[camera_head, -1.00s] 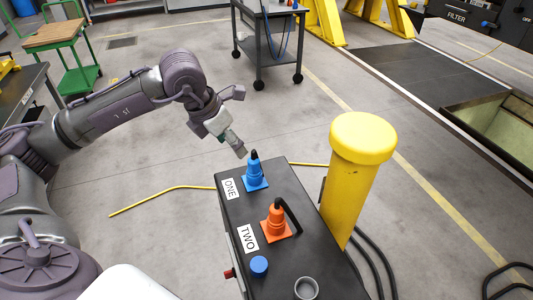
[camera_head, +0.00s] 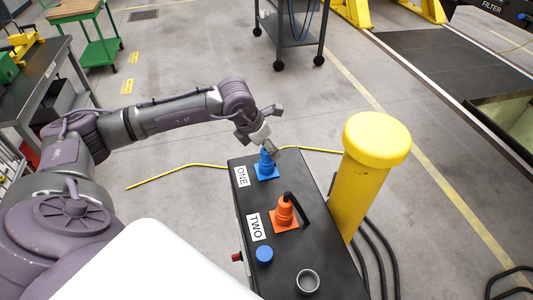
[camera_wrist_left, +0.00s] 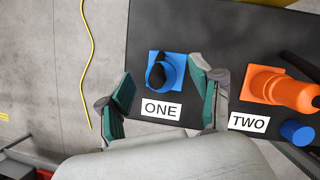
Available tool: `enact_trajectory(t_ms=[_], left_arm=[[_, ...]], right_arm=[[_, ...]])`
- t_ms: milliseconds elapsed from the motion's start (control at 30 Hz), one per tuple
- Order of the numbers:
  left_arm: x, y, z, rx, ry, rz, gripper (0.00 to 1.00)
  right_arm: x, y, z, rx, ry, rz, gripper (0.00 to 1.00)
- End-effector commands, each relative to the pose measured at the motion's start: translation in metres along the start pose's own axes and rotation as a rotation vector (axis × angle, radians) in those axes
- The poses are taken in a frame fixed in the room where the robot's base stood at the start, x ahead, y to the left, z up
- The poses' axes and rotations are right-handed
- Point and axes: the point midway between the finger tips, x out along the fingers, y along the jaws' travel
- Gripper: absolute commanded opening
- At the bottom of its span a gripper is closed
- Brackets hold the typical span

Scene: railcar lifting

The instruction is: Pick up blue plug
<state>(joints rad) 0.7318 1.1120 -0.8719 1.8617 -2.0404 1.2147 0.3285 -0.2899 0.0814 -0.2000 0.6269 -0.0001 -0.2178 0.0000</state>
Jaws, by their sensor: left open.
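The blue plug (camera_head: 266,165) stands upright on its square base at the far end of the black box, beside the label ONE. In the left wrist view the blue plug (camera_wrist_left: 164,72) is seen from above with its dark top. My left gripper (camera_head: 272,149) is at the plug's top in the head view and partly hides it. In the left wrist view my left gripper (camera_wrist_left: 160,95) is open, with one green-padded finger on each side of the plug. I cannot tell whether the fingers touch it. My right gripper is not in view.
An orange plug (camera_head: 284,214) with a black cable stands beside the label TWO. A blue cap (camera_head: 264,254) and a grey ring (camera_head: 307,281) are nearer on the black box (camera_head: 325,240). A yellow post (camera_head: 365,185) stands close at the right.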

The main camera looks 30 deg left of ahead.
Motion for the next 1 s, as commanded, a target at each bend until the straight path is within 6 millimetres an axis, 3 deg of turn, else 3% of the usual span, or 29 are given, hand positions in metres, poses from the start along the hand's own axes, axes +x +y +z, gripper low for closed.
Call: enact_trajectory(t_ms=[33,200,467,867,1000], left_arm=[[0.003,0.0,0.003,-0.002,0.003,-0.003,0.65],[0.025,0.0,0.002,0.0,0.001,-0.004,0.65],[0.029,0.001,0.002,0.001,-0.001,-0.002,0.65],[0.029,0.0,0.002,0.001,-0.001,-0.002,0.0],[0.029,0.001,0.002,0.001,-0.002,-0.002,0.0]], right_arm=[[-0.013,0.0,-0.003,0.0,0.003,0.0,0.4],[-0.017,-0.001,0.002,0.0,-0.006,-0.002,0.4],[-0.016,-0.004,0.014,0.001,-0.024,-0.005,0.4],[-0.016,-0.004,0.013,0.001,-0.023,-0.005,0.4],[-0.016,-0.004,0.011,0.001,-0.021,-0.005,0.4]])
